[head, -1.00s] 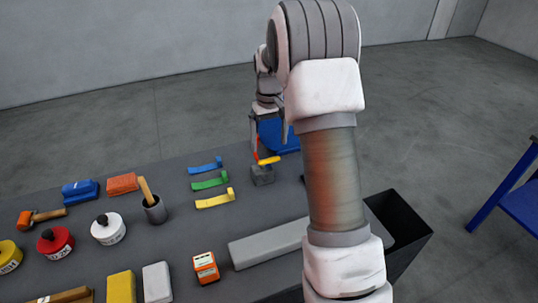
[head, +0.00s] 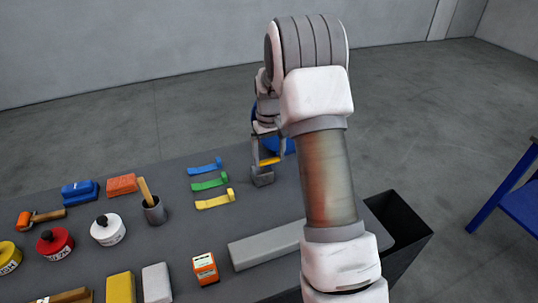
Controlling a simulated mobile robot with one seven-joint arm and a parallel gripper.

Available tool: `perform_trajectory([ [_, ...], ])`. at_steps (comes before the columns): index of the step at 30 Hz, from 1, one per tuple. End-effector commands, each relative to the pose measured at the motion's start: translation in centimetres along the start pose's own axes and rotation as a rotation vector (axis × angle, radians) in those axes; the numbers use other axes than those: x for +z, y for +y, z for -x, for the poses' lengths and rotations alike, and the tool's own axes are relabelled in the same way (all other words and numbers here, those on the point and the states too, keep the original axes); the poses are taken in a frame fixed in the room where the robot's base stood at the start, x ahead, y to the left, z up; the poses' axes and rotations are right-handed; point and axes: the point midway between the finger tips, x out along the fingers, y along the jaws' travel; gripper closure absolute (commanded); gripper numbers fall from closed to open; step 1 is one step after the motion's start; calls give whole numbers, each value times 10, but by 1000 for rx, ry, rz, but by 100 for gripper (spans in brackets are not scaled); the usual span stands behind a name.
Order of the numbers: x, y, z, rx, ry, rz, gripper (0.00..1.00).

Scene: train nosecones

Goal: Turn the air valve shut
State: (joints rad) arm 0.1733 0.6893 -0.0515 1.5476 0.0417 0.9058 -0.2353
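The air valve (head: 262,177) is a small grey block near the far right part of the dark table, with a yellow lever (head: 270,161) on top. My gripper (head: 266,155) is at the lever, pointing down, with its fingers around or just beside it. Only part of the lever shows between the fingers. The view is too small to tell whether the fingers are closed on it. A blue rounded object (head: 290,146) behind the valve is mostly hidden by my arm.
Blue, green (head: 209,182) and yellow handles lie left of the valve. A grey cup with a wooden handle (head: 154,210), several tins, blocks and an orange device (head: 205,268) cover the table's left and front. A long grey bar (head: 265,245) lies in front; a black bin (head: 400,222) stands right.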

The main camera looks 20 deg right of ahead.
Motion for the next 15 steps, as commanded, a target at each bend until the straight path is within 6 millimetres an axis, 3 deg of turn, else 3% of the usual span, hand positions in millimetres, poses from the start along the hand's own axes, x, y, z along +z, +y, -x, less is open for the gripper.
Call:
perform_trajectory([
  [1, 0, 0, 0, 0, 0, 0, 58],
  [3, 0, 0, 0, 0, 0, 0, 68],
  [15, 2, 0, 1, 0, 0, -88, 68],
])
